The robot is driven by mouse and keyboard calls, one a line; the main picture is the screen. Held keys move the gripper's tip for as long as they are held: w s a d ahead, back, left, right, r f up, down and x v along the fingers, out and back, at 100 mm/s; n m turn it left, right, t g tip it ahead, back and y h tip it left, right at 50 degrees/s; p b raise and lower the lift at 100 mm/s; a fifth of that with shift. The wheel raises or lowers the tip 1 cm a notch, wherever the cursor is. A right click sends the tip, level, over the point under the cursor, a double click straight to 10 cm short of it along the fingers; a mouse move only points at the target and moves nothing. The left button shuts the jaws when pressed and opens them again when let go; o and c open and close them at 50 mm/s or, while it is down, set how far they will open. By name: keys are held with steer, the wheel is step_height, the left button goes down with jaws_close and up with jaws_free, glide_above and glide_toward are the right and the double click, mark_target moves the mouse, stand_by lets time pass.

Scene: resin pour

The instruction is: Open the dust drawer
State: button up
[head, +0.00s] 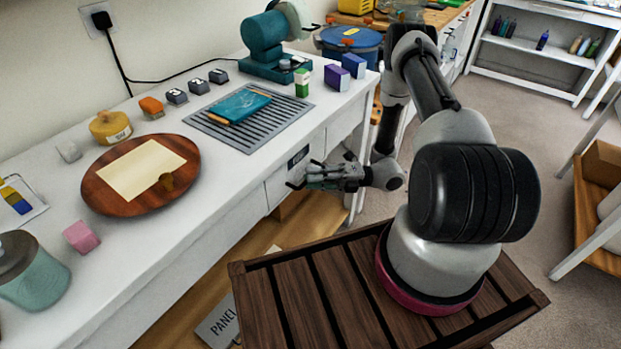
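The dust drawer (277,187) is a white front set in the side of the white workbench, below the slatted metal grille (205,128). It has a small dark label or slot (298,157) on it. The drawer looks flush with the bench, as far as I can see. My gripper (304,175) is in front of the drawer at about its height, with its fingers pointing towards it. The two dark fingertips look spread apart with nothing between them. My gripper covers part of the drawer front, and I cannot tell whether it touches it.
On the bench are a teal book-like slab (240,106) on the grille, a round wooden board (97,194) with a paper sheet, a teal machine (264,42), several small blocks and a teal jar (35,280). A lower wooden shelf (180,308) lies under the bench.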

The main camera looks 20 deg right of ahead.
steer(key=shift+a+r, duration=0.1)
steer(key=shift+a, duration=0.55)
jaws_close()
steer(key=s+d, duration=0.7)
steer(key=s, duration=0.2)
steer(key=s+d, duration=0.7)
steer(key=s, duration=0.3)
steer(key=shift+s+d, duration=0.15)
steer(key=shift+s, duration=0.1)
jaws_free()
